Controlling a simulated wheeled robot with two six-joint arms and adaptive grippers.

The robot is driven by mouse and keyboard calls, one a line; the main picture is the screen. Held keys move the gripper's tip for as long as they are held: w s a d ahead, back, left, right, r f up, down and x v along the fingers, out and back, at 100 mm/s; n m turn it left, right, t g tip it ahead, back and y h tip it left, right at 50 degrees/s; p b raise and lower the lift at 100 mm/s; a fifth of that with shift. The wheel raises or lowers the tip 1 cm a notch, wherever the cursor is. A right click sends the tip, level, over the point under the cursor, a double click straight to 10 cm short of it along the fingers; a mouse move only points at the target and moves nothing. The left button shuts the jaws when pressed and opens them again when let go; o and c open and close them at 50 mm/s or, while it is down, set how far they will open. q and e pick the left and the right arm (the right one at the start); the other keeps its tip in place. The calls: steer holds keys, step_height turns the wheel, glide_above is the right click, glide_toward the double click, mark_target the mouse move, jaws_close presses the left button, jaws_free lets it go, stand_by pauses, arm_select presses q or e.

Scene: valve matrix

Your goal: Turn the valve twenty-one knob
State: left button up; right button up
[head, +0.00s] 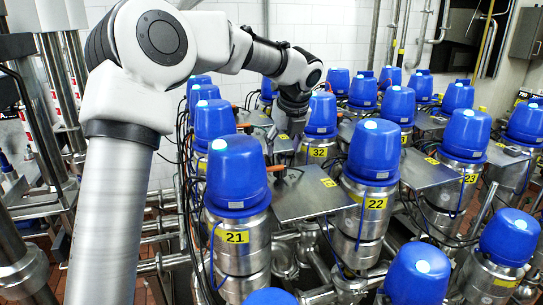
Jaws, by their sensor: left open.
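My left gripper (289,128) is open and points down behind and to the right of this valve, left of valve 32. Its fingertips are small and dark, and I see nothing held. My right gripper is not in view.
Valve 22 (370,153) stands close on the right, with valve 23 (465,135) further right. Several more blue-capped valves fill the rows behind and in front. A metal plate (312,195) lies between valves 21 and 22. Steel pipes and cables crowd the gaps.

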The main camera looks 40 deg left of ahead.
mark_target(280, 168)
arm_select(q)
steer(key=shift+s+f, duration=0.1)
steer(key=shift+f, duration=0.2)
steer(key=shift+s+d+f+p, duration=0.2)
steer(key=shift+f+p, duration=0.15)
steer(key=shift+f, duration=0.1)
steer(key=shift+s+d+f+p, duration=0.15)
steer(key=shift+s+f+p, duration=0.05)
steer(key=shift+f+p, duration=0.2)
steer(key=x, duration=0.4)
steer(key=shift+w+a+p, duration=0.3)
steer(key=shift+w, duration=0.1)
steer(key=shift+w+a+f, duration=0.1)
steer(key=shift+a+f, duration=0.15)
steer(key=shift+d+r, duration=0.2)
steer(key=c, duration=0.3)
steer(key=shift+s+d+r, duration=0.15)
steer(key=shift+s+d, duration=0.1)
steer(key=shift+s, duration=0.1)
steer(key=c, duration=0.9)
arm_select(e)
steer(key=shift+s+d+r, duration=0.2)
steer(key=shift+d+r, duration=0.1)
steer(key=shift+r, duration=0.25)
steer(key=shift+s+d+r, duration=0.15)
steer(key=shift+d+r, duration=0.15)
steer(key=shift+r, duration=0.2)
